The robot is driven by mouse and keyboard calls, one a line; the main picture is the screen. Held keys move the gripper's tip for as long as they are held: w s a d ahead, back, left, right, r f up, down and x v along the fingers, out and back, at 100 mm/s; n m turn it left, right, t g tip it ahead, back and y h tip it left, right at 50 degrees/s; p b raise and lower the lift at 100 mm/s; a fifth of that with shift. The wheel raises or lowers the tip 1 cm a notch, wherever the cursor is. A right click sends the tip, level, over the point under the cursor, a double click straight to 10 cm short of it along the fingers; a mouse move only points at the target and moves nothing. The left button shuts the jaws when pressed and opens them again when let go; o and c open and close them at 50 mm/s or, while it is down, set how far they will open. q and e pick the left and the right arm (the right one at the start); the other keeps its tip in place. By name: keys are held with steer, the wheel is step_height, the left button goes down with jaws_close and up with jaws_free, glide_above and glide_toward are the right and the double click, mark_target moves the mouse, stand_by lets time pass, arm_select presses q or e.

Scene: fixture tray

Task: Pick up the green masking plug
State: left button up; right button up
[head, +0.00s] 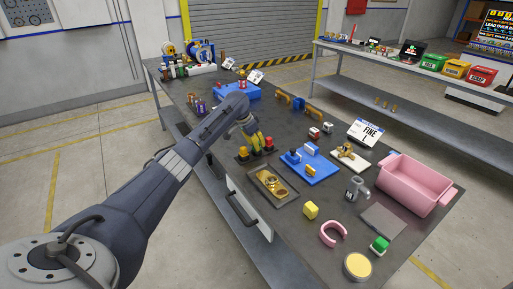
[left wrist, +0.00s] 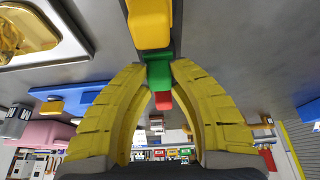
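The green masking plug (left wrist: 158,72) stands in a row between a yellow plug (left wrist: 150,22) and a red plug (left wrist: 163,100) in the left wrist view. In the head view, the row stands on a dark strip near the table's left edge, with the yellow plug (head: 243,152) and the red plug (head: 269,143) showing at its ends. My left gripper (head: 256,148) is down over the middle of the row and mostly hides the green plug there. My right gripper is in neither view.
A tray with gold parts (head: 258,178) lies just in front of the row, and a blue fixture (head: 318,174) to the right. A pink bin (head: 415,186) stands at the right edge. Yellow, pink and green pieces lie near the front. Grey tabletop shows between them.

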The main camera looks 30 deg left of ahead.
arm_select(q)
steer(key=shift+c, duration=0.7)
steer(key=shift+r, duration=0.15)
step_height(320, 180, up, 20)
stand_by(0.5)
steer(key=shift+o, duration=1)
steer(key=c, duration=0.3)
